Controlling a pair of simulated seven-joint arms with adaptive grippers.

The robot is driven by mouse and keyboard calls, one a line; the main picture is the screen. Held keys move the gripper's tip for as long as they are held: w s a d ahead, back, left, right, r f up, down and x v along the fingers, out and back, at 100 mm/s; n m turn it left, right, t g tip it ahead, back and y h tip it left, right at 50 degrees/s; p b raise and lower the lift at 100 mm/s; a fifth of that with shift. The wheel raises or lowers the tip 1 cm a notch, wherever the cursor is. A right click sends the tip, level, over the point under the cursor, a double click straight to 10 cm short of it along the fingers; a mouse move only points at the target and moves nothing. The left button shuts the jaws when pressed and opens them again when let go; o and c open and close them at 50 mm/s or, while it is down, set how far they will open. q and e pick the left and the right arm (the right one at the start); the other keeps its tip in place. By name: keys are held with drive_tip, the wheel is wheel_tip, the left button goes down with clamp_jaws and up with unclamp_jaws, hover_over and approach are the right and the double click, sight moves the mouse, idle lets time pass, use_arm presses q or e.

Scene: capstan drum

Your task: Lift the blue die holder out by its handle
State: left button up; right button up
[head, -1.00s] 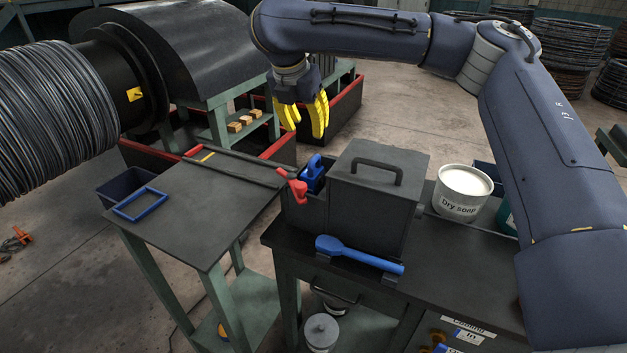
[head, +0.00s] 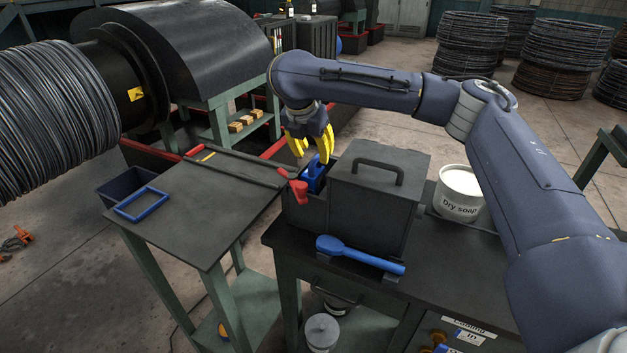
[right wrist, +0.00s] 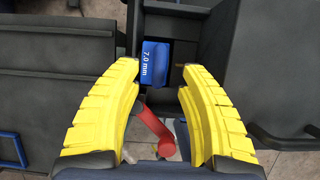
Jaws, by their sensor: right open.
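The blue die holder (head: 312,176) sits in the open slot at the left end of the dark box (head: 375,207) on the bench. In the right wrist view the holder (right wrist: 155,67) shows its blue top marked "7.0 mm", ahead of and between the yellow fingers. My right gripper (head: 312,155) is open and empty, just above and behind the holder in the head view. It also shows in the right wrist view (right wrist: 158,88), fingers spread wide. A red lever (head: 299,190) stands at the box's left end, near the holder. My left gripper is not in view.
A dark-topped side table (head: 200,205) with a blue frame (head: 141,204) stands left of the box. A blue scoop (head: 358,255) lies in front of the box. A white "Dry soap" bucket (head: 459,196) stands to its right. The box lid has a raised handle (head: 378,168).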

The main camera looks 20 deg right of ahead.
sight(315, 157)
drive_tip(key=shift+x, duration=1.85)
drive_tip(key=shift+w, duration=0.1)
clamp_jaws()
drive_tip(key=shift+r, duration=0.1)
